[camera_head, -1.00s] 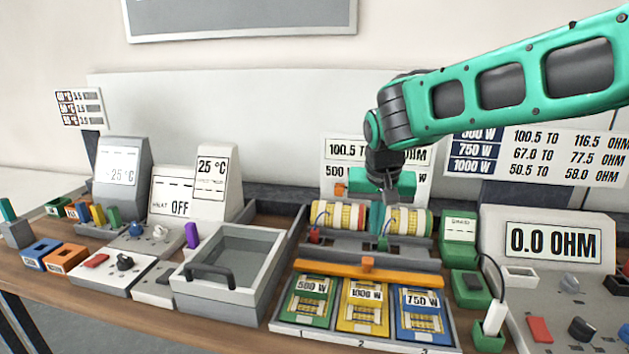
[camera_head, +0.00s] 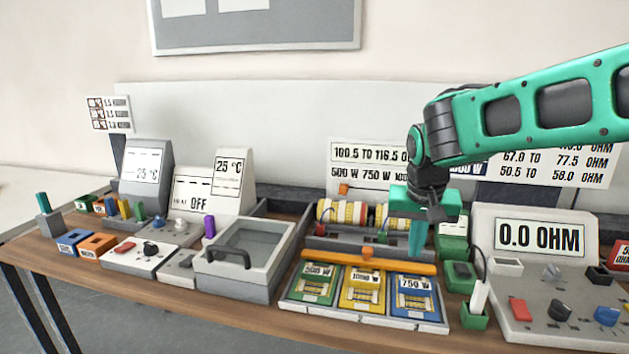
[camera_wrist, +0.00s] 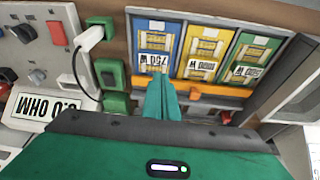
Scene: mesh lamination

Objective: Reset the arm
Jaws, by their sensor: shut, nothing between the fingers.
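My gripper (camera_head: 417,240) is shut and empty in the head view. Its green fingers point down over the right end of the tray with the orange bar, near the blue 750 W card (camera_head: 412,297). In the wrist view the shut fingertips (camera_wrist: 161,88) show just short of the blue card (camera_wrist: 156,40). My arm reaches in from the right with the wrist bent down. It hides part of the right-hand spool and part of the resistance charts behind.
The card tray also holds a green 500 W card (camera_head: 315,284) and a yellow 1000 W card (camera_head: 364,291). The ohmmeter (camera_head: 540,238) reads 0.0 OHM at right. A grey lidded basin (camera_head: 250,255) stands left of the tray. Air above the bench's left half is clear.

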